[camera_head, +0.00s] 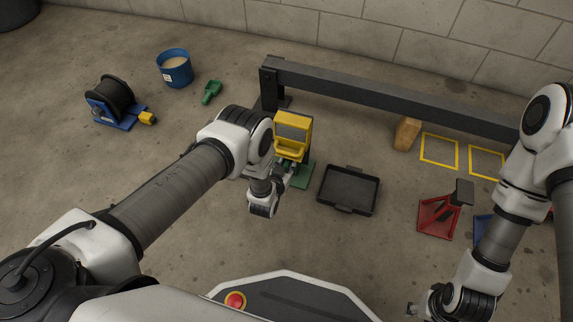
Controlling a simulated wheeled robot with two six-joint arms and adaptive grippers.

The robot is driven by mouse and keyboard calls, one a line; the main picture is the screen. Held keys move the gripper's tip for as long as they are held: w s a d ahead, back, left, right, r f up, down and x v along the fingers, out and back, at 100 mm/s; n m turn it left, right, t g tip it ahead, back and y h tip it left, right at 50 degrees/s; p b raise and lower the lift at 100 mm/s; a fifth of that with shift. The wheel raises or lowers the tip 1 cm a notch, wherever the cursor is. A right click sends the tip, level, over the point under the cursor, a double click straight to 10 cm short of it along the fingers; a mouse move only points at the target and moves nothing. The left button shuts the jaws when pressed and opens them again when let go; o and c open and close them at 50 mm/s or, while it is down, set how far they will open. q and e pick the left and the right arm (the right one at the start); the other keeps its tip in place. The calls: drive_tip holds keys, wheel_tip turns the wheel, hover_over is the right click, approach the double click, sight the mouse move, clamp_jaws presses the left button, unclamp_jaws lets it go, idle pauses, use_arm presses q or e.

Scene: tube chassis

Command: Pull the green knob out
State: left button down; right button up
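A yellow box-shaped unit (293,126) with a grey front panel stands on a green base (304,171) near the middle. I cannot make out a separate green knob; it may be hidden behind my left wrist or be too small to see. My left gripper (287,176) is at the front lower side of the yellow unit, close to the green base. Its fingers are small and partly hidden, so I cannot tell whether it touches anything. My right gripper (414,309) is low at the bottom right, far from the unit, its fingers barely visible.
A dark beam (390,97) runs behind the unit. A black tray (348,189) lies to its right, with a red stand (439,217) and tan block (407,133) beyond. A green scoop (211,92), blue bucket (174,70) and cable reel (111,98) are at left.

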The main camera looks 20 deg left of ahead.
use_arm(q)
drive_tip(key=s+p, duration=0.2)
drive_tip(key=s, duration=0.1)
drive_tip(key=shift+s+f, duration=0.1)
drive_tip(key=c, duration=0.8)
unclamp_jaws()
drive_tip(key=v, duration=1.2)
drive_tip(key=shift+a, duration=0.1)
